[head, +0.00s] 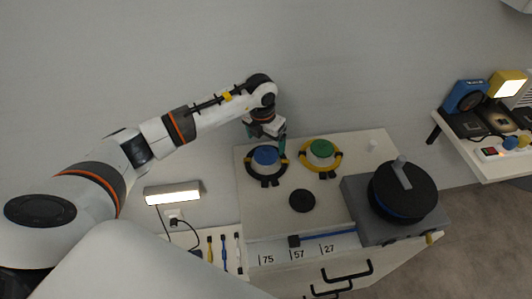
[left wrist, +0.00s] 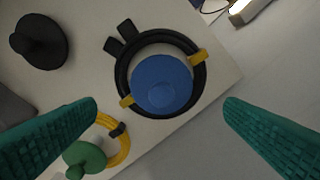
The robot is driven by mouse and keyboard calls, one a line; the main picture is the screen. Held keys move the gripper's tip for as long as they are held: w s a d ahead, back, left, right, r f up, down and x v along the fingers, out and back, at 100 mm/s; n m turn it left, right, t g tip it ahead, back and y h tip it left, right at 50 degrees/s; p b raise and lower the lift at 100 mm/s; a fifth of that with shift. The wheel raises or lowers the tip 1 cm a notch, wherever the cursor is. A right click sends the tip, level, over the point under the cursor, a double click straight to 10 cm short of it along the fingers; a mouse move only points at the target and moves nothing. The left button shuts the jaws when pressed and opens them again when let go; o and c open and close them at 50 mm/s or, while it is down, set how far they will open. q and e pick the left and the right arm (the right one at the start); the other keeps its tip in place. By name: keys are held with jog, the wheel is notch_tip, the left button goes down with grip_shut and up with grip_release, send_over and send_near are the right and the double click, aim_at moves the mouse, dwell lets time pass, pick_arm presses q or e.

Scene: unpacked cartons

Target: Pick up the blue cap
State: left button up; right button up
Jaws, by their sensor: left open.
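The blue cap (head: 265,156) is a round blue disc at the back left of the white cabinet top, inside a black ring with yellow clips. In the left wrist view the blue cap (left wrist: 162,84) lies within the black ring (left wrist: 201,77), up from the gap between the fingers. My left gripper (head: 267,139) is above and just behind the cap, pointing down. Its two green fingers (left wrist: 160,128) are wide apart with nothing between them. My right gripper is not in view.
A green cap (head: 321,148) in a yellow ring (head: 335,166) stands right of the blue cap. A black knobbed disc (head: 302,201) lies in front. A grey box with a black round lid (head: 404,190) is at right. A lit lamp (head: 173,193) is at left.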

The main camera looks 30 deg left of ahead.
aim_at(266, 149)
pick_arm(q)
jog(key=shift+f, duration=0.45)
jog(key=f+p, duration=0.1)
jog(key=f, duration=0.3)
jog(key=shift+w+f, duration=0.15)
jog(key=shift+w, duration=0.05)
jog(key=shift+c, duration=0.2)
jog(key=c, duration=1.2)
notch_tip(266, 149, up, 10)
jog(key=shift+r+b, duration=0.1)
jog(key=shift+b, duration=0.55)
notch_tip(266, 149, down, 3)
jog(key=b, duration=0.5)
jog(key=shift+r, duration=0.15)
